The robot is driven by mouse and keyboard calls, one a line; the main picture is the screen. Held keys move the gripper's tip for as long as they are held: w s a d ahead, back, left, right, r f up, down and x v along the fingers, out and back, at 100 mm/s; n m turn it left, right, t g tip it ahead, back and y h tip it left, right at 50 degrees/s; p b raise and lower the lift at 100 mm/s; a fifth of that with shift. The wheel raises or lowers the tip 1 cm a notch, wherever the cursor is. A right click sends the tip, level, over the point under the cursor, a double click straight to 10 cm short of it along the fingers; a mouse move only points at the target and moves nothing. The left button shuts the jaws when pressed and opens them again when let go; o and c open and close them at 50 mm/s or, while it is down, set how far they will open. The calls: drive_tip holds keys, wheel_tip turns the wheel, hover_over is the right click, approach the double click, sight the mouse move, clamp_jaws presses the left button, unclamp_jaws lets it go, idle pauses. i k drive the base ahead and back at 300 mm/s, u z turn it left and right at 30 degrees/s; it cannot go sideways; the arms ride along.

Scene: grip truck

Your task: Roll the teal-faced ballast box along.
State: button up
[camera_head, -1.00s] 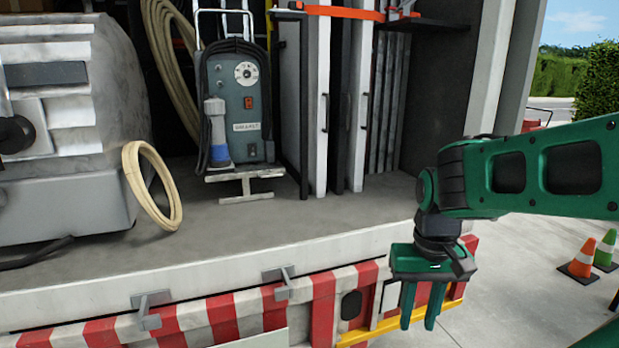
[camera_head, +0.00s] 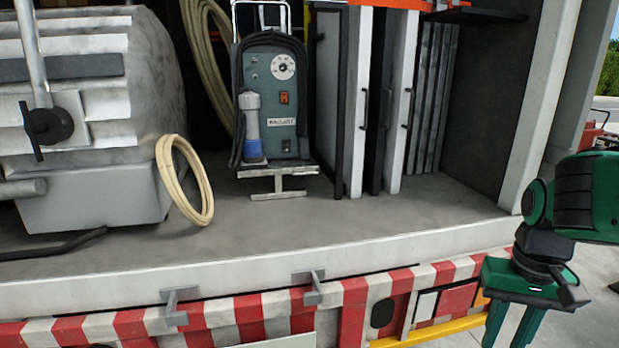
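The teal-faced ballast box (camera_head: 270,88) stands upright on the truck bed (camera_head: 330,228), left of the middle of the view. It has a white dial, an orange switch, a label plate, a blue-and-grey plug on its left side, and a white tube handle (camera_head: 262,6) above, cut off by the top edge. A pale foot plate (camera_head: 278,172) sticks out at its base. Wheels are not visible. My gripper (camera_head: 512,330) hangs at the lower right, outside the bed edge, pointing down and apart from the box. Its two green fingers are spread with nothing seen between them; their tips are near the bottom edge.
A coiled pale hose (camera_head: 184,180) leans by a big grey machine (camera_head: 90,120) at left. Upright panels (camera_head: 375,100) stand right of the box. The bed's front lip has metal brackets (camera_head: 309,287) above red-and-white striping. Bare bed floor lies before the box.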

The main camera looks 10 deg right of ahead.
sight(258, 57)
drive_tip(key=i, duration=1)
drive_tip(key=u, duration=0.05)
